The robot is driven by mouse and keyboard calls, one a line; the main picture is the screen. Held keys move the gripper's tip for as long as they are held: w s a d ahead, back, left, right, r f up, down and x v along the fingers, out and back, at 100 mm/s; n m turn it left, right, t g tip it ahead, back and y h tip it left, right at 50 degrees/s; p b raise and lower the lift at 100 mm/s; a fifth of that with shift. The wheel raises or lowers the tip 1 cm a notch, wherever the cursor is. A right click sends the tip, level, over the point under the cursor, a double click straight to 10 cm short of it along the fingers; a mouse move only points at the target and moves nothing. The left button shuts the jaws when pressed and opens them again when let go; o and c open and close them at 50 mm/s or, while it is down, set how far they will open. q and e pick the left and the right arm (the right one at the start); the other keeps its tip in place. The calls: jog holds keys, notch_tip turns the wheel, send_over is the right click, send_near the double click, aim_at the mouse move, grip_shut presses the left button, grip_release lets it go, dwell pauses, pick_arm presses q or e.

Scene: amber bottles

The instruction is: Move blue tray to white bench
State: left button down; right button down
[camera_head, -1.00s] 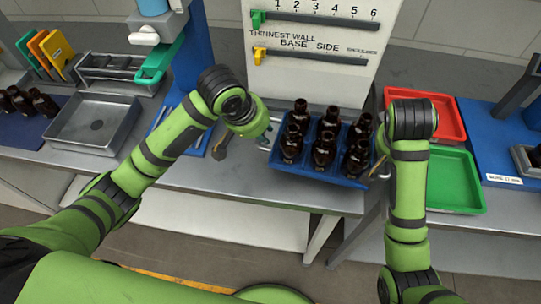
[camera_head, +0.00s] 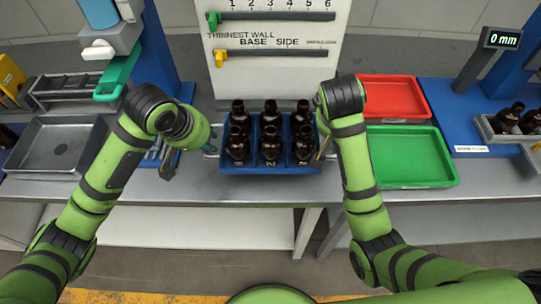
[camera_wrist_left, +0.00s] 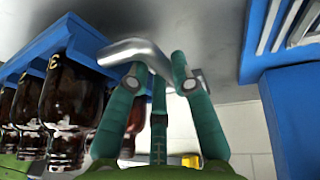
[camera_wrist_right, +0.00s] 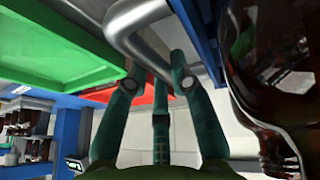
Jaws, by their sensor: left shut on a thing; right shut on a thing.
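The blue tray (camera_head: 270,171) holds several amber bottles (camera_head: 270,140) in rows and is level in the head view, over the grey bench top in front of the white board. I cannot tell whether it rests on the bench. My left gripper (camera_head: 209,142) is at its left end; in the left wrist view the fingers (camera_wrist_left: 180,72) close on a silver handle (camera_wrist_left: 138,52). My right gripper, largely hidden behind its arm in the head view, is at the right end; its fingers (camera_wrist_right: 156,72) close on the other silver handle (camera_wrist_right: 132,22).
A red tray (camera_head: 394,118) and a green tray (camera_head: 408,182) lie just right of my right arm. A grey metal tray (camera_head: 58,175) lies at left. A gauge reading 0 mm (camera_head: 502,39) and more bottles stand far right. The white board (camera_head: 270,75) rises close behind.

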aim_at(213, 162)
pick_arm(q)
jog(key=shift+f, duration=0.1)
pick_arm(e)
jog(key=shift+f, duration=0.1)
